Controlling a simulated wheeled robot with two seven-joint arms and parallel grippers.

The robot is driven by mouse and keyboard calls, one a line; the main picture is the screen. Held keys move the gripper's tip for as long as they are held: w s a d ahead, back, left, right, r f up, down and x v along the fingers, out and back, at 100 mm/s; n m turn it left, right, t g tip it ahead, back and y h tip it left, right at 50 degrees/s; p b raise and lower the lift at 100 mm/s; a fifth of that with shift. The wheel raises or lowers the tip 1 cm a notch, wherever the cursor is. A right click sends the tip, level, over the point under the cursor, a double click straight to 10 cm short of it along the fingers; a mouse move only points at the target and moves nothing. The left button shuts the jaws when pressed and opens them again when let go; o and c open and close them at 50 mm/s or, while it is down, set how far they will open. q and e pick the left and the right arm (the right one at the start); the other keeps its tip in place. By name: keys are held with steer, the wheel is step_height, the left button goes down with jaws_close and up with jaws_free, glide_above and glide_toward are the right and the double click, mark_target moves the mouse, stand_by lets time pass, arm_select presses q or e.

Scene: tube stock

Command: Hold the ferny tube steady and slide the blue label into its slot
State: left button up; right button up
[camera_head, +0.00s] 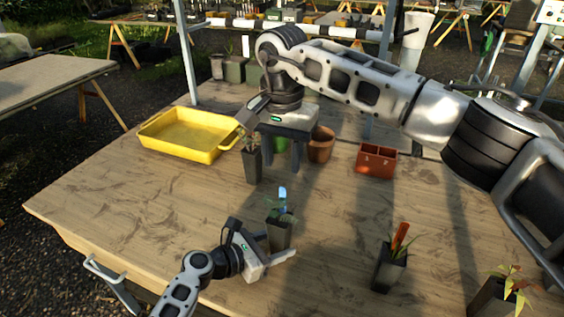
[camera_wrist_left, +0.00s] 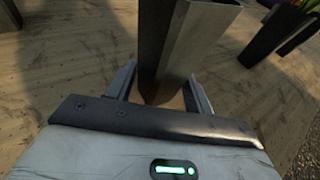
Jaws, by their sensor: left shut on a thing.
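A dark square tube (camera_head: 279,236) with green foliage stands near the front middle of the table. A blue label (camera_head: 283,194) stands up out of its top; how deep it sits is hidden. My left gripper (camera_head: 276,248) is shut on this tube low down. In the left wrist view the tube (camera_wrist_left: 185,45) stands between the fingers of the left gripper (camera_wrist_left: 160,88). My right gripper (camera_head: 258,112) is farther back, near the yellow tray and above a dark tube with a reddish plant (camera_head: 251,163). It is apart from the label, and its finger opening is unclear.
A yellow tray (camera_head: 179,152) lies at the back left. A terracotta pot (camera_head: 321,146), a green pot (camera_head: 280,146) and a red divided box (camera_head: 376,161) stand behind. A tube with an orange label (camera_head: 389,272) and another leafy tube (camera_head: 490,297) stand right.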

stand_by(0.4)
arm_select(q)
steer(key=o, duration=0.8)
steer(key=shift+o, duration=0.2)
steer(key=v, duration=1.2)
steer(key=shift+r, duration=0.1)
